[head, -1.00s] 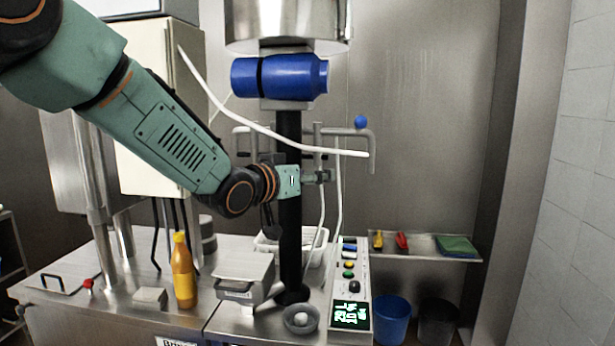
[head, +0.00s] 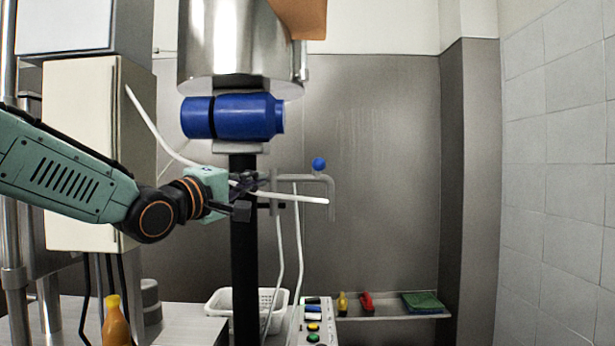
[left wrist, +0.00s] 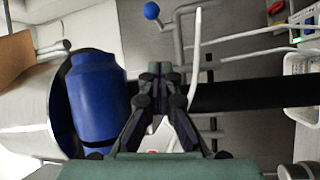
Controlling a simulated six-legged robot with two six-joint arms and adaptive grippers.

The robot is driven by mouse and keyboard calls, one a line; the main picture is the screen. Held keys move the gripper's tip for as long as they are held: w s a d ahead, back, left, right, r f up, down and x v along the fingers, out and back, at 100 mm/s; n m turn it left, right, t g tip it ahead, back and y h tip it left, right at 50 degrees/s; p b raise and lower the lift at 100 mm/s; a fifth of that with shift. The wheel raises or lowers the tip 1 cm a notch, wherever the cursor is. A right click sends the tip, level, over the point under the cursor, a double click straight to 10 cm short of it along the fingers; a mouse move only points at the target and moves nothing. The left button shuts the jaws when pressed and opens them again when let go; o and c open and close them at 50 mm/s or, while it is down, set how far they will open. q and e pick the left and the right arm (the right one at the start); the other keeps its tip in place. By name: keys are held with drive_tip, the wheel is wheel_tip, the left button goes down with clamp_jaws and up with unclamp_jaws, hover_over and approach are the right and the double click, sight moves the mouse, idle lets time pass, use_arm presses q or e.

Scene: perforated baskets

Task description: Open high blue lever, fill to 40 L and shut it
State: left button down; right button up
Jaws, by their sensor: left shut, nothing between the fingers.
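A small blue ball (head: 319,164) sits on top of a grey bent pipe (head: 330,192), right of the black column. I take it as the high blue lever's knob. The ball also shows at the top of the left wrist view (left wrist: 152,10). My left gripper (head: 252,190) is at the black column, left of and a little lower than the ball, and apart from it. In the left wrist view the fingers (left wrist: 160,72) are together and empty, pointing up the picture. The control panel (head: 312,325) shows only its upper part; its display is out of view. My right gripper is not in view.
A white curved tube (head: 300,198) crosses by my gripper. A blue cylinder (head: 235,117) and a steel vessel (head: 235,40) are above. A white perforated basket (head: 218,302), an orange bottle (head: 115,322) and a shelf (head: 390,317) are below. Free room lies right of the pipe.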

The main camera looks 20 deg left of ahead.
use_arm(q)
drive_tip(key=n, duration=0.2)
drive_tip(key=n+p, duration=0.2)
approach(318, 164)
drive_tip(key=w+a, duration=0.4)
drive_tip(key=w, duration=0.1)
drive_tip(key=w+d, duration=0.2)
drive_tip(key=d, duration=0.1)
drive_tip(key=shift+w+r, duration=0.1)
drive_tip(key=shift+r, duration=0.1)
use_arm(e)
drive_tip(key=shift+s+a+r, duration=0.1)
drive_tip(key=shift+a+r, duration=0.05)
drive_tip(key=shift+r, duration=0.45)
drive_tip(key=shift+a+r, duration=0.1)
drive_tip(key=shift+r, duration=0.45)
use_arm(q)
drive_tip(key=shift+d, duration=0.1)
